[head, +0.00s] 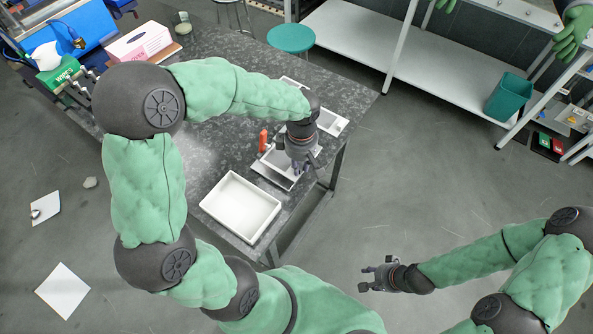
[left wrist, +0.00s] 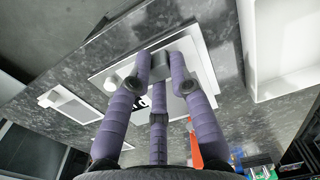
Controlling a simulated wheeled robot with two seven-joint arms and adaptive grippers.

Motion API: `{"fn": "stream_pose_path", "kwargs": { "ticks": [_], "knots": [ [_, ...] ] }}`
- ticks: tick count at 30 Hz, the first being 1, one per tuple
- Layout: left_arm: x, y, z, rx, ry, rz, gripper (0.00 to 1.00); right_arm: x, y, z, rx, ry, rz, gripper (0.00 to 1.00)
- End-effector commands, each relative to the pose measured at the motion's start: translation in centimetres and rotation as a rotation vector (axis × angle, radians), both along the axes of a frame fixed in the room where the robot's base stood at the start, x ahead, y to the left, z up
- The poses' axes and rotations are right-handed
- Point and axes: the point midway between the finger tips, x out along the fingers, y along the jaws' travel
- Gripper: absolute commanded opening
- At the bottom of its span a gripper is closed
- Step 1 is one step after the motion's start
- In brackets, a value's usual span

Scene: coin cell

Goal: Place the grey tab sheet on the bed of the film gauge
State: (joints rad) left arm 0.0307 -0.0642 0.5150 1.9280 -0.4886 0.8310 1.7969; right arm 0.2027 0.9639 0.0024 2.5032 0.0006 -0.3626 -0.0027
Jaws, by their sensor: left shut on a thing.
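My left gripper (head: 303,168) points down over the pale flat plate and tray (head: 275,172) near the table's front edge. In the left wrist view its fingers (left wrist: 163,68) close on a small dark grey piece (left wrist: 159,66), which looks like the grey tab sheet. Beneath is a white plate (left wrist: 108,76) with a dark marking, seemingly the film gauge; its bed is mostly hidden by the fingers. I cannot tell whether the sheet touches it. My right gripper (head: 366,278) is open and empty, over the floor away from the table.
An empty white tray (head: 232,211) stands at the table's near corner. An orange-handled item (head: 263,141) stands beside the gauge. A white-framed tray (head: 332,123) lies to the right. A pink-and-white box (head: 139,42) is at the back left. The middle of the dark tabletop (head: 225,140) is clear.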

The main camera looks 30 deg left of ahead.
Motion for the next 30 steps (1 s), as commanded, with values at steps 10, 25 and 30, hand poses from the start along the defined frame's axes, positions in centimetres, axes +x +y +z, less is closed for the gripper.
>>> {"fn": "stream_pose_path", "kwargs": {
  "ticks": [10,25,30],
  "knots": [
    [0.2,1.3,-2.7,0.0,0.002,-0.001,0.0,0.0,0.0,-0.6,0.0,0.0,0.0,0.4],
    [0.3,1.2,-4.7,0.0,-0.001,0.0,0.0,0.0,0.0,-1.2,0.0,0.0,0.0,0.4],
    [0.2,1.2,-4.7,0.0,-0.001,-0.001,0.45,0.0,0.0,-1.3,0.0,0.0,0.0,0.4]
  ]
}}
